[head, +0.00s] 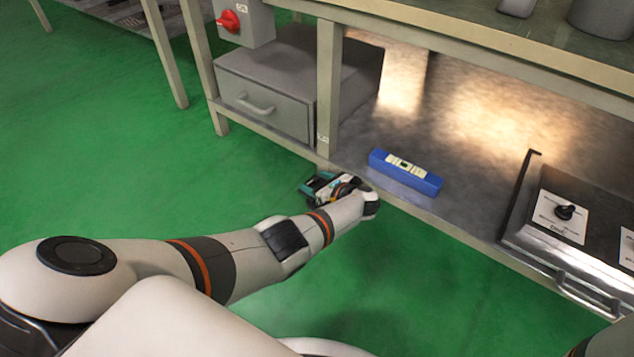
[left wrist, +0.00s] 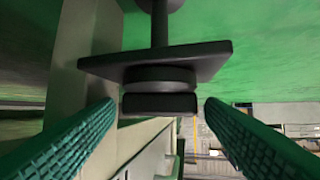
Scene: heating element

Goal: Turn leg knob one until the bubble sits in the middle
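In the left wrist view a black leg fitting shows a rod, a square plate (left wrist: 210,58) and a round dark knob (left wrist: 160,103) beside the plate. My left gripper (left wrist: 158,112) is open, its green ribbed fingers on either side of the knob with visible gaps. In the head view my left gripper (head: 318,187) is low at the bench's front edge, by a post; the knob is hidden there. A blue spirit level (head: 430,185) lies on the lower shelf, right of the gripper. Its bubble is too small to place. My right gripper is out of view.
The metal lower shelf (head: 480,150) has bare room around the level. A grey drawer unit (head: 262,105) stands left of the post. Green floor (head: 120,170) is clear in front.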

